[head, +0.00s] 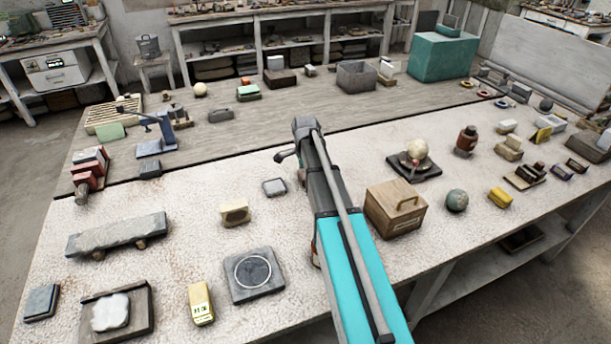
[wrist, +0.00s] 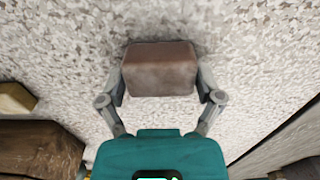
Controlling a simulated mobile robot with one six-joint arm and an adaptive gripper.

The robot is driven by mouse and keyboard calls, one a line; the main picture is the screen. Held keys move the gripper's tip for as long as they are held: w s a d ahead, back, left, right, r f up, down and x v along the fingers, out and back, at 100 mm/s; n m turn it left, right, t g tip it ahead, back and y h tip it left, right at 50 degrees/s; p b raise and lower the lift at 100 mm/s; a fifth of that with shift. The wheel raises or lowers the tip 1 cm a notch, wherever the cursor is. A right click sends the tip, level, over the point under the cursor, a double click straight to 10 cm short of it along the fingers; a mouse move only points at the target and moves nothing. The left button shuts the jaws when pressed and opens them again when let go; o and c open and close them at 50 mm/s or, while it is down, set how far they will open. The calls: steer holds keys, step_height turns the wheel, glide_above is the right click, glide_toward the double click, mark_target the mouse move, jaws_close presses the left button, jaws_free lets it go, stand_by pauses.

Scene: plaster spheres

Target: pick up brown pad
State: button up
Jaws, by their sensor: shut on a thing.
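The brown pad (wrist: 160,72) is a small brown block with rounded edges, at the upper middle of the wrist view. My gripper (wrist: 161,86) has one finger against each short side of it and is shut on it. Pale speckled tabletop shows all round the pad. I cannot tell whether the pad touches the table or hangs just above it. In the head view my arm reaches over the worktable, and I cannot make out the pad or the fingertips there.
A wooden box with a handle (head: 396,211) stands right of my arm. A white sphere on a stand (head: 417,150) is further right.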

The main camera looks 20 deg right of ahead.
steer(key=shift+r, duration=0.15)
step_height(320, 180, up, 2)
steer(key=shift+p, duration=1.15)
steer(key=s+a+r+p, duration=0.2)
steer(key=s+r+p, duration=0.3)
steer(key=s, duration=0.1)
steer(key=s+a+r+p, duration=0.2)
steer(key=s+r+p, duration=0.3)
steer(key=s, duration=0.2)
steer(key=shift+s+a+r+p, duration=0.15)
steer(key=shift+a+r+p, duration=0.15)
steer(key=shift+r, duration=0.05)
